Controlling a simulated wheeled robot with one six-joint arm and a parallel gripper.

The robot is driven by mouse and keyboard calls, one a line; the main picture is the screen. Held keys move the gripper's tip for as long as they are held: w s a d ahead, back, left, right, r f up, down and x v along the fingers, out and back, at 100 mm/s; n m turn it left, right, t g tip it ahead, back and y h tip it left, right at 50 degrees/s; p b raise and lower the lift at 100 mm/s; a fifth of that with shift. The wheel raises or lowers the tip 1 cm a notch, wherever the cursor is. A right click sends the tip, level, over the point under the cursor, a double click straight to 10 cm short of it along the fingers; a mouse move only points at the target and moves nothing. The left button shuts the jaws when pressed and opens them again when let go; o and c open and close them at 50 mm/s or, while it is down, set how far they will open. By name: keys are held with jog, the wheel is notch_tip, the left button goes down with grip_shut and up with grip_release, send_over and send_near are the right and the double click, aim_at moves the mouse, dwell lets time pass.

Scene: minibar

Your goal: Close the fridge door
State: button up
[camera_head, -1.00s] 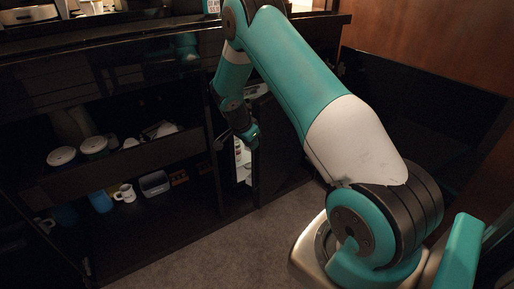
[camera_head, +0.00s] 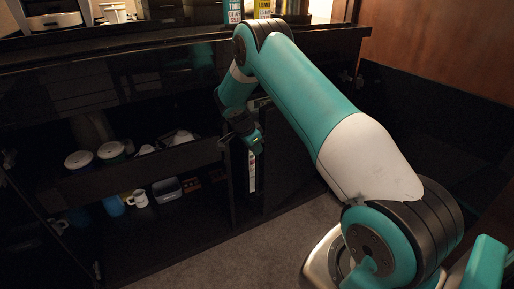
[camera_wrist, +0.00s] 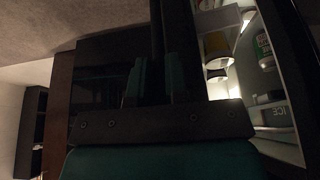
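The fridge is set in the dark cabinet, and its door (camera_head: 287,160) stands partly open as a dark panel. A narrow pale strip of the fridge interior (camera_head: 251,172) shows beside the door in the head view. In the wrist view the lit interior (camera_wrist: 218,88) with containers shows at the right. My gripper (camera_head: 246,138) is at the upper part of the opening, close to the door; I cannot tell whether it touches. Its teal fingers (camera_wrist: 156,82) show in the wrist view with dark bars near them. Whether they are open or shut is unclear.
Open cabinet shelves at the left hold lidded cups (camera_head: 110,150), a white mug (camera_head: 138,198) and a blue-grey container (camera_head: 167,189). The countertop (camera_head: 150,40) runs above, with boxes and a cup on it. Carpet (camera_head: 240,250) is clear in front. A wooden wall (camera_head: 430,45) stands at the right.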

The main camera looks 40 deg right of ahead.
jog(key=o, duration=0.4)
jog(key=shift+d, duration=0.15)
jog(key=shift+c, duration=0.2)
jog(key=shift+o, duration=0.2)
jog(key=p+v, duration=0.2)
jog(key=v, duration=1)
jog(key=shift+p, duration=0.3)
